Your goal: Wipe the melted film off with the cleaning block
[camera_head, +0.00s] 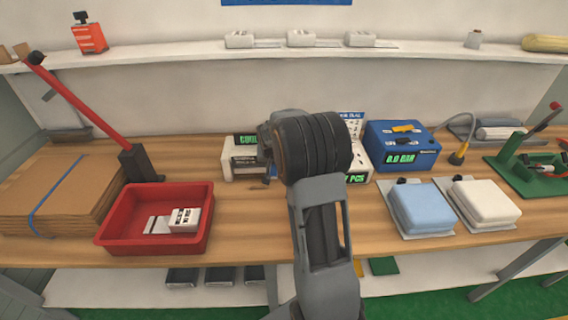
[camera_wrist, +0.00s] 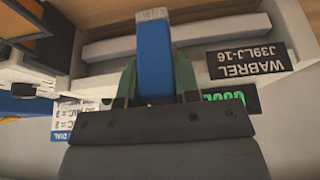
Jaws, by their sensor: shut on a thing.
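My gripper (camera_wrist: 155,98) is shut on a blue block with a pale grey end, the cleaning block (camera_wrist: 153,55), in the wrist view. The block's pale end points at the long pale bars of a machine; I cannot tell whether it touches them. This pale machine (camera_head: 240,172) stands mid-table in the head view, with a green display reading COOL. Its black label (camera_wrist: 249,61) reads WABREL J39LJ-16 in the wrist view. I cannot make out the melted film.
A red tray (camera_head: 104,232) holding a small white box (camera_head: 184,219) and a cardboard stack (camera_head: 58,195) are left. A red lever (camera_head: 85,104) rises behind them. A blue device (camera_head: 402,146), a blue pad (camera_head: 421,207), a white pad (camera_head: 484,202) and a green fixture (camera_head: 515,170) are right.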

